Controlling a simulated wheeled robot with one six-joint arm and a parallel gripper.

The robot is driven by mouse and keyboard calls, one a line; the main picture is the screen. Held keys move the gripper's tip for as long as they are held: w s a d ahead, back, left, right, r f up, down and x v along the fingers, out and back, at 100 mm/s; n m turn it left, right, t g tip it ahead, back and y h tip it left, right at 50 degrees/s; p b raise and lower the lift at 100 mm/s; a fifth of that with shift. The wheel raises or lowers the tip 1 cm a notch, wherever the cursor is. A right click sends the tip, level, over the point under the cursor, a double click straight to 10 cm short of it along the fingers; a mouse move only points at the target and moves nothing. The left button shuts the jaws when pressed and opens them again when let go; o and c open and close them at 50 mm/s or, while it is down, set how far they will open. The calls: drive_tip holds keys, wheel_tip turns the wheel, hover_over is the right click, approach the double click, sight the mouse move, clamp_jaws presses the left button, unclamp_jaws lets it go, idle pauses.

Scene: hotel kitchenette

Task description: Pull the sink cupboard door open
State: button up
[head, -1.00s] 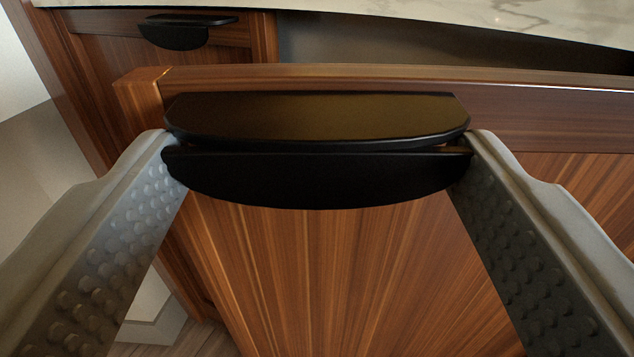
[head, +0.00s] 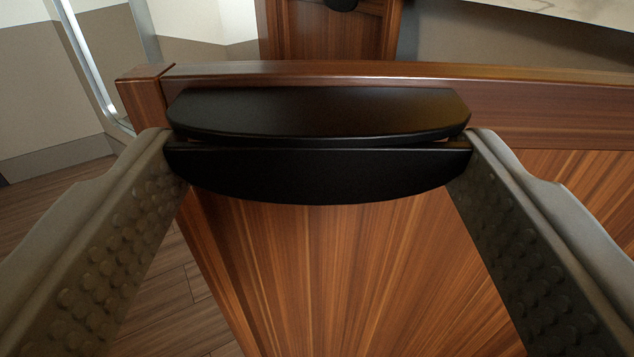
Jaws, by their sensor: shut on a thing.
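The sink cupboard door (head: 360,265) is a striped brown wood panel that fills the lower middle of the head view. It stands open, swung away from the cabinet front, with a dark gap behind its top edge. A black half-round handle (head: 318,176) is fixed near its top. My gripper (head: 318,150) is shut on the handle, with one grey studded finger against each end of it. The cupboard's inside is mostly hidden behind the door.
A neighbouring wood cabinet front (head: 330,35) with a black handle stands behind. A pale marble countertop (head: 585,12) is at the top right. Wood floor (head: 60,210) lies open at the left, before a wall (head: 45,90) and a metal-framed thing (head: 95,75).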

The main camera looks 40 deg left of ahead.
drive_tip(key=s+d+n+g+y, duration=0.4)
drive_tip(key=s+d+g, duration=0.1)
drive_tip(key=d, duration=0.4)
drive_tip(key=shift+s+d+n, duration=0.15)
drive_tip(key=shift+s+n, duration=0.1)
drive_tip(key=shift+n, duration=0.05)
drive_tip(key=shift+r, duration=0.1)
drive_tip(key=o, duration=1.2)
drive_tip(key=shift+c, duration=0.2)
drive_tip(key=v, duration=1.7)
drive_tip(key=shift+d, duration=0.25)
